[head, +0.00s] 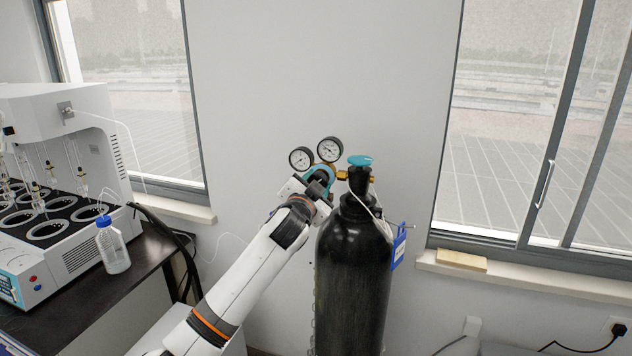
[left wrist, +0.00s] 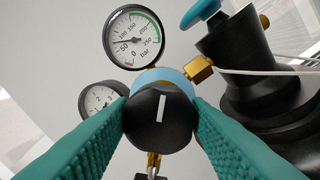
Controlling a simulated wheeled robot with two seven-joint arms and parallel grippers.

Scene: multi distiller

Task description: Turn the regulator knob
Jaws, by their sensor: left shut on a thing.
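The regulator (head: 321,174) with two round gauges is attached by a brass fitting to the valve of a black gas cylinder (head: 352,280). In the left wrist view the black regulator knob (left wrist: 160,118) faces the camera, its white line nearly upright. The light blue regulator body (left wrist: 166,78) shows behind it. My left gripper (left wrist: 160,122) has its teal ribbed fingers on both sides of the knob, shut on it. In the head view my left gripper (head: 316,188) hides most of the knob. My right gripper is in neither view.
A teal valve handle (head: 360,160) tops the cylinder, close right of the regulator. A white distiller (head: 60,190) and a plastic bottle (head: 112,247) stand on a dark bench at left.

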